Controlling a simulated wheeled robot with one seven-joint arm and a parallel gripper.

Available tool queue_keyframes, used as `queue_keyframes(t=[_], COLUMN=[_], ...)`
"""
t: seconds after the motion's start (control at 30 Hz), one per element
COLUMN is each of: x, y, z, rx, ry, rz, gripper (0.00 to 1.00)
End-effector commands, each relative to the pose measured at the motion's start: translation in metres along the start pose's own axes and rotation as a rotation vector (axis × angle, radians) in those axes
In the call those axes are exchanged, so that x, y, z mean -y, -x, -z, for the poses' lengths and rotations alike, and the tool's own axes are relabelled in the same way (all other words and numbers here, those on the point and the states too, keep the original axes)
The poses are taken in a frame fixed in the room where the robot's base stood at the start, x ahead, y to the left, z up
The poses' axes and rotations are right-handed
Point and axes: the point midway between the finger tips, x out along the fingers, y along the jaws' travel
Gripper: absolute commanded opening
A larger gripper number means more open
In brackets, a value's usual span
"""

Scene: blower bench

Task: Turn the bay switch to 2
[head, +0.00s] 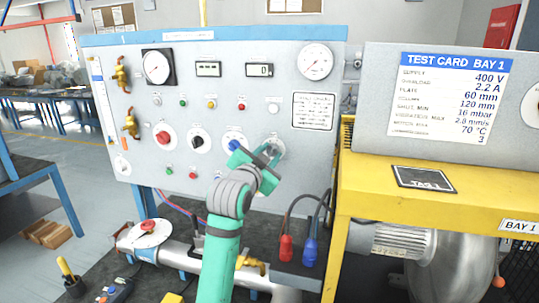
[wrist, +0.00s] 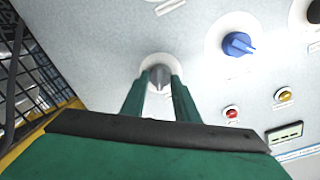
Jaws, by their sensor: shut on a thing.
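My gripper (head: 268,154) is at the lower right of the grey control panel (head: 250,90). In the wrist view its two green fingers (wrist: 159,92) are shut on either side of a grey switch knob (wrist: 159,74) on a round pale plate. The knob's pointer and markings are mostly hidden by the fingers. In the head view my gripper covers this knob, and part of its pale plate shows. A blue knob (head: 234,145), a black knob (head: 197,142) and a red knob (head: 163,137) sit in a row to its left. The switch labels are too small to read.
Indicator lamps, two displays and two gauges (head: 317,62) are above the knobs. A yellow frame (head: 430,195) with a test card (head: 455,95) stands close on the right.

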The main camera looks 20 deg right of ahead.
Motion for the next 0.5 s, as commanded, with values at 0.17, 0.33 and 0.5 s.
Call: queue_keyframes(t=[0.17, 0.33, 0.5], x=[-0.0015, -0.0018, -0.0018], y=[0.0003, 0.0002, 0.0], z=[-0.0011, -0.001, -0.0003], rx=[0.002, 0.002, 0.001], ry=[-0.001, -0.001, 0.0], rz=[-0.004, -0.004, -0.004], gripper=[0.06, 0.3, 0.47])
